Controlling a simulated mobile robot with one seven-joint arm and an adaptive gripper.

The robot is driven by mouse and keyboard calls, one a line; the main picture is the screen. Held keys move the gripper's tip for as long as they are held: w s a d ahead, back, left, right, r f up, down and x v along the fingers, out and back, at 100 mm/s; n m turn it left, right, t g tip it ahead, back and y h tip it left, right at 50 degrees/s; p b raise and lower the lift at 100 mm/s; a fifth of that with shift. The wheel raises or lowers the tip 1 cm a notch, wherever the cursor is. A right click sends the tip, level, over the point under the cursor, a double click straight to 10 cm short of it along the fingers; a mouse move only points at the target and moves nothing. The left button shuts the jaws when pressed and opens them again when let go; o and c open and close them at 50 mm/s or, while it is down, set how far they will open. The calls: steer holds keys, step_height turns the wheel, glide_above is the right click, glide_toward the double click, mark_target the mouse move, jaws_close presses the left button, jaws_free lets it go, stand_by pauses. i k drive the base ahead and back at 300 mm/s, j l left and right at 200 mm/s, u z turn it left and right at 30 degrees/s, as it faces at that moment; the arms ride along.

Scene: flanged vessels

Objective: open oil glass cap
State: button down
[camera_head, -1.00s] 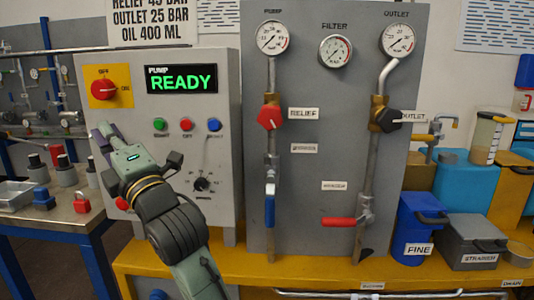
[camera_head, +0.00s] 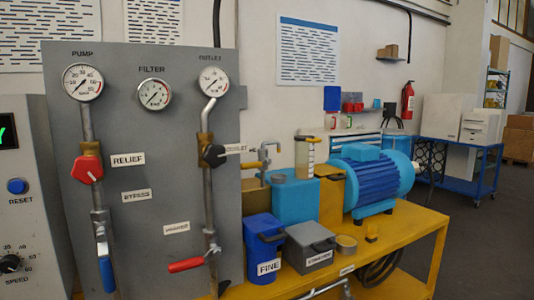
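My gripper and arm are out of this view.
A yellow bench (camera_head: 400,240) carries the grey gauge panel (camera_head: 150,215), a blue FINE box (camera_head: 264,240), a grey STRAINER box (camera_head: 310,245) and a blue motor (camera_head: 375,180). A blue trolley (camera_head: 460,150) stands at the right. Floor is open at far right.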

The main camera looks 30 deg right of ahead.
mark_target(308, 139)
steer(key=i+l+z, duration=0.2)
steer(key=l, duration=0.3)
steer(key=i+l+z, duration=0.15)
steer(key=l, duration=0.35)
steer(key=i+l+z, duration=0.35)
steer(key=i+l, duration=0.25)
steer(key=l, duration=0.2)
